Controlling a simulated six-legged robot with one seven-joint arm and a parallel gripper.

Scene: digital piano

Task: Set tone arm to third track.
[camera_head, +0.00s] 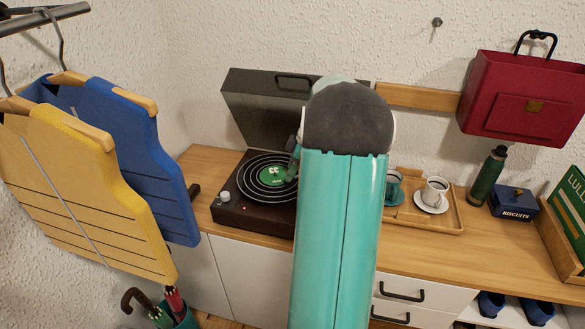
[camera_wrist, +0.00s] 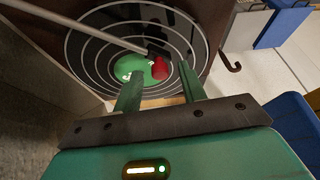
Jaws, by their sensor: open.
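The turntable (camera_head: 238,215) stands on the wooden cabinet top with its dark lid raised. Its black record (camera_head: 250,182) has pale rings and a green label; the record also shows in the wrist view (camera_wrist: 95,62). The grey tone arm (camera_wrist: 85,27) reaches in from the upper left in the wrist view and ends in a dark head with a red tip (camera_wrist: 160,72) over the label area. My gripper (camera_wrist: 159,70) is open, with a green finger on each side of the red tip. I cannot tell whether the needle touches the record. My arm hides the turntable's right side in the head view.
A wooden tray (camera_head: 450,222) with cups (camera_head: 435,190) stands right of the turntable, followed by a green bottle (camera_head: 488,175) and a biscuit tin (camera_head: 513,203). Yellow and blue garments (camera_head: 80,180) hang at left. A red bag (camera_head: 520,100) hangs on the wall.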

